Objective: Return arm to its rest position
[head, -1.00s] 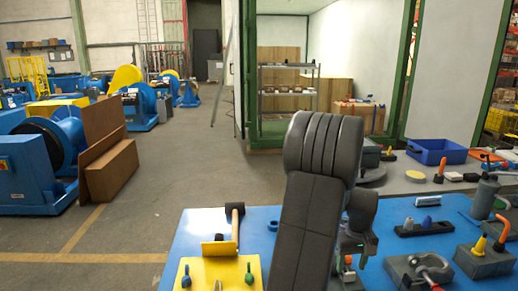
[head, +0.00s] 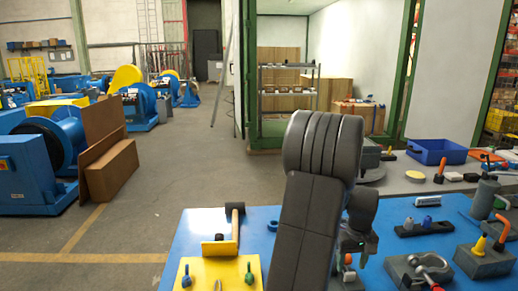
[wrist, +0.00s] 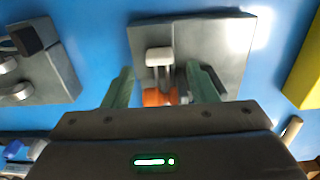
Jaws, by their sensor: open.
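My gripper (wrist: 163,92) shows in the wrist view with its two greenish fingers apart and nothing held between them. Below it is a grey block (wrist: 215,40) on the blue table, bearing a white-topped part (wrist: 159,57) and an orange part (wrist: 155,97), which show between the fingers. In the head view my dark arm stands upright over the table and hides part of the block. The orange part (head: 349,276) shows just below my wrist there. The gripper's fingers are mostly hidden in the head view.
The blue table (head: 190,240) holds a yellow plate (head: 240,270), a hammer (head: 235,225), a grey block with a clamp (head: 425,268) and a block with yellow and orange pegs (head: 485,260). A blue bin (head: 436,151) stands on the grey bench behind. Open floor lies to the left.

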